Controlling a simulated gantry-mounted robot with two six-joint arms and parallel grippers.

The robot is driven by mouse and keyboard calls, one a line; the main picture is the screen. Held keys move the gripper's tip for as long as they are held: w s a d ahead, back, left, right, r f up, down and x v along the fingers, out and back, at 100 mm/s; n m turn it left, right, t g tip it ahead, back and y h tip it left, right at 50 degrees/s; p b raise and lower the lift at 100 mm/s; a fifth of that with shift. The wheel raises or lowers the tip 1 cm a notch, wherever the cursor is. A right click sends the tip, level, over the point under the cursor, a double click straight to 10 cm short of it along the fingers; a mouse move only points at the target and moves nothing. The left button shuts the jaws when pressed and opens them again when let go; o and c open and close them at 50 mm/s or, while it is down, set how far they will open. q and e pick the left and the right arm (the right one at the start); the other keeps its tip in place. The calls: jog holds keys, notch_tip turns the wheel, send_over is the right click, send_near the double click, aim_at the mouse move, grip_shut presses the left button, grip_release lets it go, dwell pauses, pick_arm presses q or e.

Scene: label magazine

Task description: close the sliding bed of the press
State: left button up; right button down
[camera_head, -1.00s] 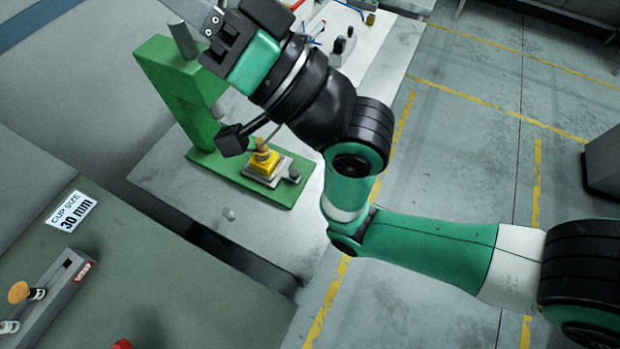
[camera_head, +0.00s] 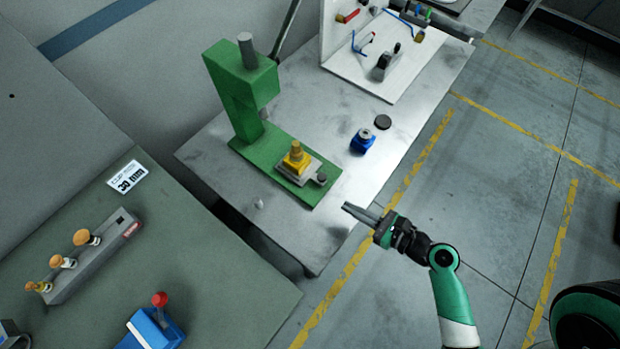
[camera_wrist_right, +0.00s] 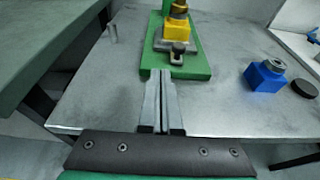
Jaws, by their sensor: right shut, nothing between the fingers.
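The green press (camera_head: 240,92) stands on the grey metal table, with a grey ram on top of its upright. Its sliding bed (camera_head: 310,168) is a grey plate on the green base, out in front of the upright. A yellow block with a brass top (camera_head: 295,158) sits on the bed. A dark knob (camera_head: 321,179) is at the bed's front end; it also shows in the right wrist view (camera_wrist_right: 178,52). My right gripper (camera_head: 347,207) is shut and empty, beyond the table's front edge in the picture, pointing toward the press base. My left gripper is not in view.
A blue block with a metal ring (camera_head: 362,140) and a dark disc (camera_head: 382,122) stand right of the press. A small grey pin (camera_head: 258,203) is left of it. A white tool board (camera_head: 375,70) is farther back. A green-topped bench (camera_head: 200,262) is at left.

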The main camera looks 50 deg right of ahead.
aim_at(301, 178)
jog(key=x, duration=0.4)
jog(key=b+x, duration=0.1)
jog(key=x, duration=0.8)
jog(key=shift+w+r+b, duration=0.15)
jog(key=shift+r+b, duration=0.2)
jog(key=shift+b, duration=0.05)
jog(key=shift+w, duration=0.45)
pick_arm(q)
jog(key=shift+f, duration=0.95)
